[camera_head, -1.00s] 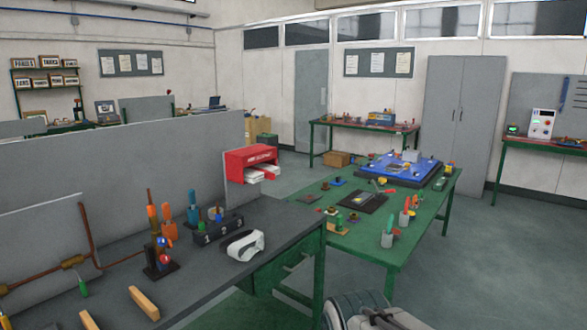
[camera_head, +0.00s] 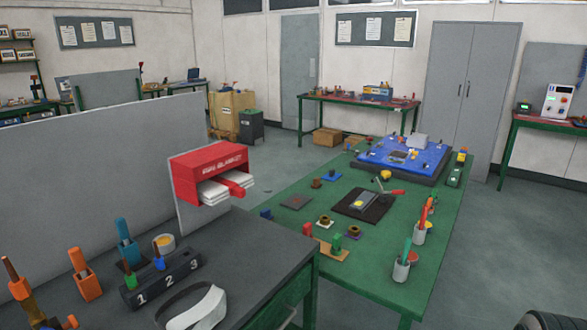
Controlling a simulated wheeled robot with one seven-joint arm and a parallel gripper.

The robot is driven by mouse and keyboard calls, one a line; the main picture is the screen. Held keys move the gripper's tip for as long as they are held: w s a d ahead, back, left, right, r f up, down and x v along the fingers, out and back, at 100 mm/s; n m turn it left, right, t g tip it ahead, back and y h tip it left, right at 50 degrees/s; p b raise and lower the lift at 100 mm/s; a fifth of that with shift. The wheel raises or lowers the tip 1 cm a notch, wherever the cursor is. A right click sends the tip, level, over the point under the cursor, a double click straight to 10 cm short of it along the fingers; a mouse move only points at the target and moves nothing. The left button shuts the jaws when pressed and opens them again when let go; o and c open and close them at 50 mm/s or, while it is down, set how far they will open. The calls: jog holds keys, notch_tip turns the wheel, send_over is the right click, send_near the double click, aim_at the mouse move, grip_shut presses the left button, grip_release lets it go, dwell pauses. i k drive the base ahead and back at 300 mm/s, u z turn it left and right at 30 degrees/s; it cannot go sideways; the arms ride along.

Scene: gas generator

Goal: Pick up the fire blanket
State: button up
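The fire blanket (camera_head: 212,193) is white and folded, in two parts that stick out of the open lower side of a red box. The red box (camera_head: 207,160) has white lettering and is mounted at the right end of a grey upright panel, above the dark workbench. A red tab (camera_head: 232,188) shows between the white parts. My gripper is not in view, so its state is hidden.
A green table (camera_head: 385,265) with many small parts stands at right. The grey panel (camera_head: 90,165) rises behind the bench. Floor is open at far right.

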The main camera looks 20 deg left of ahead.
aim_at(214, 191)
jog(key=u, duration=0.25)
jog(key=i, duration=1.2)
jog(key=u, duration=1.3)
jog(key=i, duration=0.6)
jog(key=u, duration=0.65)
